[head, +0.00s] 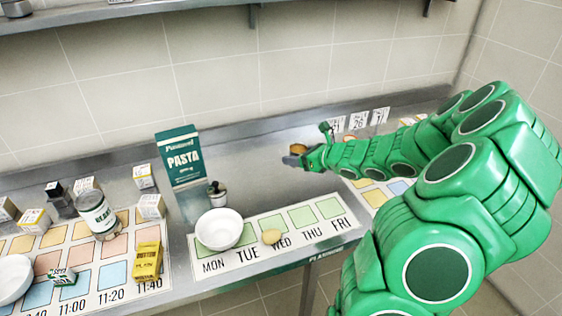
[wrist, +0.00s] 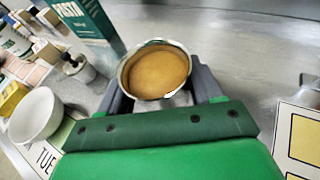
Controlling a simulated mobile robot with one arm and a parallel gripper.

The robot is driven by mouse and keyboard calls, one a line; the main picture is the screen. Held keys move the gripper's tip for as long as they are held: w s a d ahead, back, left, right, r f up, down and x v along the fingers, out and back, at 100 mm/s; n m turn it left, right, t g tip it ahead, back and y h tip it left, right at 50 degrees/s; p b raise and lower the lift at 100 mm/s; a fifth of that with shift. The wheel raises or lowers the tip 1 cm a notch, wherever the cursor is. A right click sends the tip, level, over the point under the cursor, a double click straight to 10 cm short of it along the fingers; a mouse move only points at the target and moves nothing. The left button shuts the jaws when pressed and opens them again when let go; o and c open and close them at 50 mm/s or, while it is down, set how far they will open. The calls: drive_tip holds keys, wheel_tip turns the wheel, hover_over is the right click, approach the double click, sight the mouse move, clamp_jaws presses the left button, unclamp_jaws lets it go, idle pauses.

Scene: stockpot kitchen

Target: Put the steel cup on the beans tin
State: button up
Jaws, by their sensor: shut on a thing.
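My gripper (head: 296,160) is shut on the steel cup (wrist: 126,80), holding it over the steel counter right of the pasta box. In the wrist view the cup sits between the fingers, its rim facing the camera and orange-brown inside. In the head view only a small brown part of the cup (head: 299,148) shows above the fingers. The beans tin (head: 97,216) stands upright on the coloured chart at the left, well away from my gripper. Part of the tin also shows at the left edge of the wrist view (wrist: 12,42).
Between gripper and tin stand the pasta box (head: 181,157), a small bottle (head: 217,194) and a white bowl (head: 220,230). A yellow butter box (head: 147,260) and a small green-white box (head: 62,277) are near the tin. Small white boxes (head: 151,206) and a dark-topped object (head: 60,199) flank it.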

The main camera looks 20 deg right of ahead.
drive_tip(key=shift+r, duration=0.15)
drive_tip(key=w+a+r+n+g+y, duration=0.1)
drive_tip(key=a+r+n+g+y, duration=0.2)
drive_tip(key=a, duration=1)
drive_tip(key=w+a+r+n+g+y, duration=0.15)
drive_tip(key=a+r, duration=0.45)
drive_tip(key=a, duration=0.8)
drive_tip(key=s+a+r+n+g+y, duration=0.1)
drive_tip(key=s+a+r+n+g, duration=0.2)
drive_tip(key=a, duration=0.6)
drive_tip(key=s+a+r+n+g, duration=0.1)
drive_tip(key=s+a+r, duration=0.1)
drive_tip(key=s+a, duration=0.45)
drive_tip(key=s+a+r+n+g+y, duration=0.1)
drive_tip(key=s+a+r+n+g, duration=0.15)
drive_tip(key=a, duration=0.75)
hover_over(88, 199)
drive_tip(key=s, duration=0.1)
drive_tip(key=f, duration=0.7)
drive_tip(key=shift+d+f, duration=0.3)
drive_tip(key=shift+f, duration=0.05)
drive_tip(key=shift+w+a+f, duration=0.35)
drive_tip(key=shift+w+f, duration=0.15)
drive_tip(key=shift+f, duration=1.8)
